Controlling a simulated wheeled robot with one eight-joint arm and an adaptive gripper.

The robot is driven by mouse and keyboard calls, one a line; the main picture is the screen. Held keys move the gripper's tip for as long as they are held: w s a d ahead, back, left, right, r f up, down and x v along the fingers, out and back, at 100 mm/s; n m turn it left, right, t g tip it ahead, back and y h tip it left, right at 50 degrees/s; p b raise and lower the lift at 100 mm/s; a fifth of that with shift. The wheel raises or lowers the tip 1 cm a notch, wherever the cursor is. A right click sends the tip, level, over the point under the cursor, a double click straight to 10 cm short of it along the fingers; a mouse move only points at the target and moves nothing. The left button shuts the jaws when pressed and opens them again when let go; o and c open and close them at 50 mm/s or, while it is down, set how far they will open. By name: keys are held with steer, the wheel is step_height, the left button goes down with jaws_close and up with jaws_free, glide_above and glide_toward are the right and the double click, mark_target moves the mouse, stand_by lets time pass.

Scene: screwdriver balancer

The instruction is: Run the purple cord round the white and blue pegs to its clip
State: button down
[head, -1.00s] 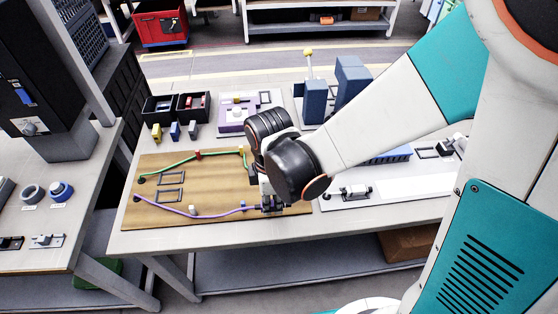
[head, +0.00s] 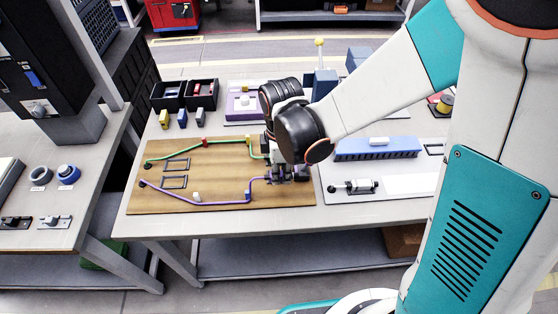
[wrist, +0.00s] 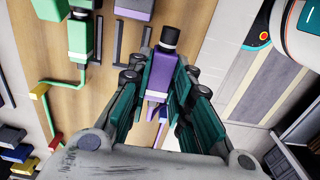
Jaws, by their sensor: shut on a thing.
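The purple cord (head: 222,203) starts at a dark end at the board's left. It runs past the near side of the white peg (head: 197,198) to the blue peg (head: 248,196), then bends back and right to my gripper (head: 280,176). In the wrist view my gripper (wrist: 158,100) is shut on the purple cord's plug (wrist: 159,76), a purple body with a black tip. A purple block (wrist: 134,8), perhaps the clip, lies at the top edge. In the head view the arm and gripper hide the clip area.
The green cord (head: 205,144) runs along the board's back past red and yellow pegs to a green plug (wrist: 80,40). Black bins (head: 184,92) and small blocks stand behind the board (head: 150,205). A blue block (head: 378,148) stands to the right.

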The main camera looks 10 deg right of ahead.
steer(key=shift+w+d, duration=0.2)
steer(key=shift+w, duration=1.95)
steer(key=shift+a, duration=0.15)
steer(key=shift+f, duration=0.15)
steer(key=shift+f+b, duration=1.65)
steer(key=shift+f, duration=0.1)
steer(key=shift+f+b, duration=0.55)
steer(key=shift+f, duration=0.05)
steer(key=c, duration=1.4)
jaws_free()
steer(key=shift+o, duration=0.2)
